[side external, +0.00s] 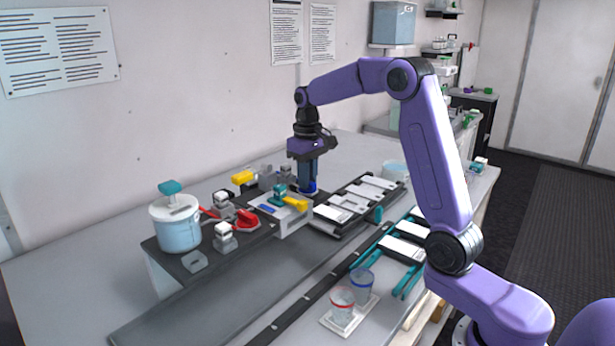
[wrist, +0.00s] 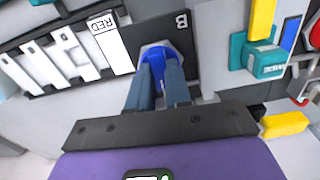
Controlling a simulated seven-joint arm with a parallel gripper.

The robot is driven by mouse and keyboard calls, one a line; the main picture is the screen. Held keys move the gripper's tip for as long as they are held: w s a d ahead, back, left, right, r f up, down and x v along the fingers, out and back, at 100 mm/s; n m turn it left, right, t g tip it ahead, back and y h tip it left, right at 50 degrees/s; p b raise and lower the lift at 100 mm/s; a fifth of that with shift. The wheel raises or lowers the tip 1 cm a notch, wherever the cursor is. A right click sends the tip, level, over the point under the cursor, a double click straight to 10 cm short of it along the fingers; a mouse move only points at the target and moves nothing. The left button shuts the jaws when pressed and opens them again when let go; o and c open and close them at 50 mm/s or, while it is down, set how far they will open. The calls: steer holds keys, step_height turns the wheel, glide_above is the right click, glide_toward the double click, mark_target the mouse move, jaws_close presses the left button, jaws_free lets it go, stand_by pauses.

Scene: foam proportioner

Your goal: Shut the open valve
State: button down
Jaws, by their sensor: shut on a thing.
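My gripper (side external: 308,186) points straight down and is shut on a blue round part (wrist: 158,50), which sits on or just above a black plate marked "B" (wrist: 183,62). The blue part is partly hidden by my fingers (wrist: 158,80). Left of my gripper in the side view is a teal block (side external: 278,193) with a yellow lever (side external: 295,203). Further left are red levers (side external: 247,219) beside white-topped fittings (side external: 223,231). Another yellow handle (side external: 243,177) is behind them. I cannot tell which valve is open.
A lidded tank with a teal knob (side external: 177,222) stands at the left. A rack of white slots (side external: 350,203) lies right of my gripper. Red-rimmed (side external: 342,302) and blue-rimmed (side external: 361,284) cups stand in front. The grey strip (side external: 200,318) at the front left is clear.

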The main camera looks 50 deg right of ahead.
steer(key=shift+r+n, duration=0.1)
steer(key=shift+n, duration=0.4)
steer(key=c, duration=1.1)
jaws_free()
steer(key=shift+o, duration=0.2)
step_height(320, 180, up, 17)
steer(key=shift+r, duration=0.15)
steer(key=shift+a, duration=0.15)
